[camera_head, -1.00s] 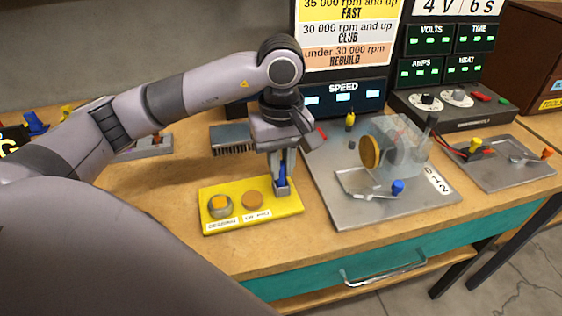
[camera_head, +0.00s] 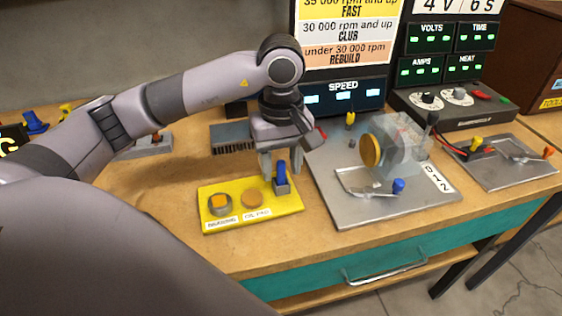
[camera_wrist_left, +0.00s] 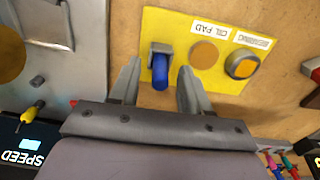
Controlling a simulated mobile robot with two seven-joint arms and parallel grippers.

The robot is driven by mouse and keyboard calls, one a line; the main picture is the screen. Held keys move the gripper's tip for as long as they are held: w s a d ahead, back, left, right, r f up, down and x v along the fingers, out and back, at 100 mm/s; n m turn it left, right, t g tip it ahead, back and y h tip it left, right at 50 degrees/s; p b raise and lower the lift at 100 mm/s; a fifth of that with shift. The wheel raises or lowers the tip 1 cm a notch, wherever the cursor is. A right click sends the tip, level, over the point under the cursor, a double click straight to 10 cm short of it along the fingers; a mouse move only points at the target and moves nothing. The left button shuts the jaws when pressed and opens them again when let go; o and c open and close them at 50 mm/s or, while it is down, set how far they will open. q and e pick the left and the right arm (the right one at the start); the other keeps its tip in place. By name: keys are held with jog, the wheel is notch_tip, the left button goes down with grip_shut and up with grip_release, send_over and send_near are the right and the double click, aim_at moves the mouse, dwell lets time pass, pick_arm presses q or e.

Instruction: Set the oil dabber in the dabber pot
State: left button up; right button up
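The blue-handled oil dabber (camera_head: 281,173) stands upright in the small grey dabber pot (camera_head: 282,188), at the right end of the yellow mat (camera_head: 233,190). In the left wrist view the blue handle (camera_wrist_left: 160,72) and the grey pot (camera_wrist_left: 161,48) show at the mat's edge. My left gripper (camera_head: 278,164) is open just behind and above the pot. Its fingers (camera_wrist_left: 159,68) are on either side of the handle with gaps, seemingly not touching it. The dabber's lower end is hidden in the pot. My right gripper is not in view.
The round oil pad (camera_head: 253,199) and a grey holder with an orange top (camera_head: 220,206) sit on the mat. A metal plate (camera_head: 400,208) with a clear-cased motor stands to the right. A finned grey block (camera_head: 232,137) lies behind. Bare wood lies in front.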

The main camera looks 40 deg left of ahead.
aim_at(281, 163)
pick_arm(q)
jog(key=shift+r, duration=3.6)
jog(key=shift+s+d+f, duration=0.1)
